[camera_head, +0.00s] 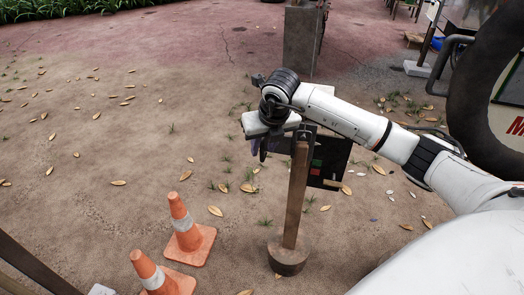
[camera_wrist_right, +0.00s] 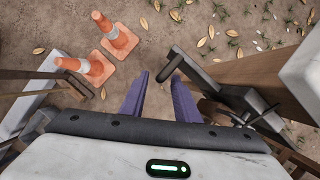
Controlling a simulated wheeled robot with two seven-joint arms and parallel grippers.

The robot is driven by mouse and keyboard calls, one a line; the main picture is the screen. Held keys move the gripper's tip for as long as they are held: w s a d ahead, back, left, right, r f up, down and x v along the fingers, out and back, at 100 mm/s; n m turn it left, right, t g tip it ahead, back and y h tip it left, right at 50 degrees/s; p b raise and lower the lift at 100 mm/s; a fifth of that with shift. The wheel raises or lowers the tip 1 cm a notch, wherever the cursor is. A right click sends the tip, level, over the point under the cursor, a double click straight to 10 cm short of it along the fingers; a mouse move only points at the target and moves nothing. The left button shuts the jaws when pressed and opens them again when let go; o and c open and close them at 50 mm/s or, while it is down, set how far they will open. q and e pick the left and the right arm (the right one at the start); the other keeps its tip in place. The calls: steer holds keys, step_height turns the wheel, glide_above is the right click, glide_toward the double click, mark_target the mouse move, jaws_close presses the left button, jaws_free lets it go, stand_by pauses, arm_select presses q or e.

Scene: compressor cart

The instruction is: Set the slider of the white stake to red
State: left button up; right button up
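A brown wooden stake (camera_head: 297,200) stands upright on a round base. A dark panel (camera_head: 342,150) at its upper part carries red, green and tan patches. In the right wrist view a stake with a white end piece (camera_wrist_right: 302,72) shows at the right; I cannot tell for sure that it is the white stake. A black bracket with a handle (camera_wrist_right: 172,66) projects leftward there, possibly the slider. My right gripper (camera_head: 262,150) is just left of the stake's top. My left gripper is out of view.
Two orange and white cones (camera_head: 186,225) (camera_head: 156,275) stand left of the stake's base. A grey post (camera_head: 300,45) stands behind, and a large dark tyre (camera_head: 485,95) is at the right.

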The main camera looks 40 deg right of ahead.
mark_target(263, 149)
steer(key=shift+x, duration=1.5)
jaws_close()
steer(key=shift+f, duration=0.1)
